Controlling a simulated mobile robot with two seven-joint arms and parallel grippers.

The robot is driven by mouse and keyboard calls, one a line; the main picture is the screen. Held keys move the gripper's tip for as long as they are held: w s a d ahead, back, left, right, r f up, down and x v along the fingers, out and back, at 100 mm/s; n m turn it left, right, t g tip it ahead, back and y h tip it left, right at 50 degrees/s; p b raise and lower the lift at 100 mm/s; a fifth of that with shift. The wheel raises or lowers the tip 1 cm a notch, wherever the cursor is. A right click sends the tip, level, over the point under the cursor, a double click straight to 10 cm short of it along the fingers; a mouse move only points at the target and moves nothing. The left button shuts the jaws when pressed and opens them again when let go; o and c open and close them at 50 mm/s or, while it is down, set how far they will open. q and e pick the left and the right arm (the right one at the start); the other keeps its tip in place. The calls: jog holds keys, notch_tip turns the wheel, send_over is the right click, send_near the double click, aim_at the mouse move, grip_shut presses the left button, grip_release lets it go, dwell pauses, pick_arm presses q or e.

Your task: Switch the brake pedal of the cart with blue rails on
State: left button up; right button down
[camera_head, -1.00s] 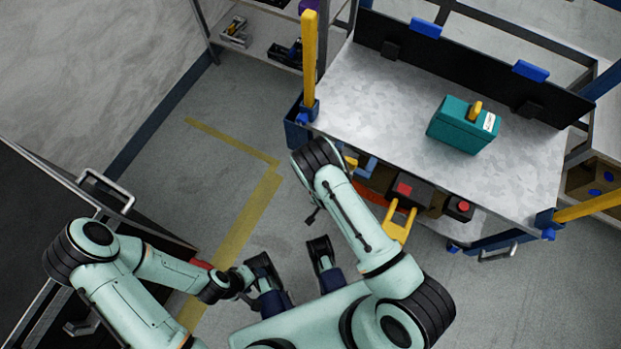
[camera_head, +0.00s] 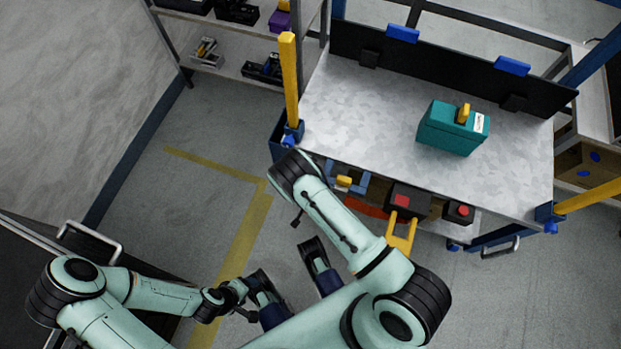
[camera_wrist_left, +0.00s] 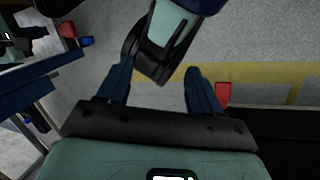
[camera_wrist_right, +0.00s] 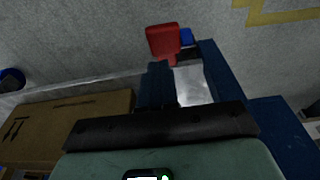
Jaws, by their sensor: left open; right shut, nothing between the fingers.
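The cart with blue rails (camera_head: 345,95) has a grey metal top and blue corners and stands at the upper right in the head view. In the right wrist view a red pedal (camera_wrist_right: 162,42) sticks out beside a small blue piece (camera_wrist_right: 186,36) at the cart's blue rail (camera_wrist_right: 218,75). My right gripper (camera_wrist_right: 158,66) is shut and empty, its tips by the red pedal; I cannot tell whether they touch. The head view does not show the right fingers clearly. My left gripper (camera_wrist_left: 162,72) is open and empty above the floor. The left wrist view also shows the red pedal (camera_wrist_left: 68,30).
A teal box (camera_head: 450,132) stands on the cart top. A dark cart with a metal handle (camera_head: 95,240) is at the left, near another red piece (camera_wrist_left: 222,95). Floor with yellow tape (camera_head: 240,235) lies between.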

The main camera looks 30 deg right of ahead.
jog(key=f, duration=0.2)
jog(key=f+b, duration=0.1)
jog(key=f, duration=0.3)
jog(key=shift+w+d+f+b, duration=0.15)
jog(key=shift+w+d+b, duration=0.2)
jog(key=shift+d+b, duration=0.05)
pick_arm(q)
jog(key=shift+t+y, duration=0.3)
jog(key=shift+t, duration=0.4)
jog(key=shift+w+a+f, duration=0.3)
jog(key=shift+w+f, duration=0.2)
jog(key=shift+w, duration=0.15)
jog(key=shift+w+a+f, duration=0.3)
jog(key=shift+w+f, duration=0.25)
jog(key=shift+w, duration=0.1)
jog(key=shift+w+a+f, duration=0.3)
jog(key=shift+w+f, duration=0.2)
jog(key=shift+w, duration=0.15)
pick_arm(e)
jog(key=shift+w+d+f, duration=0.1)
jog(key=shift+f, duration=0.5)
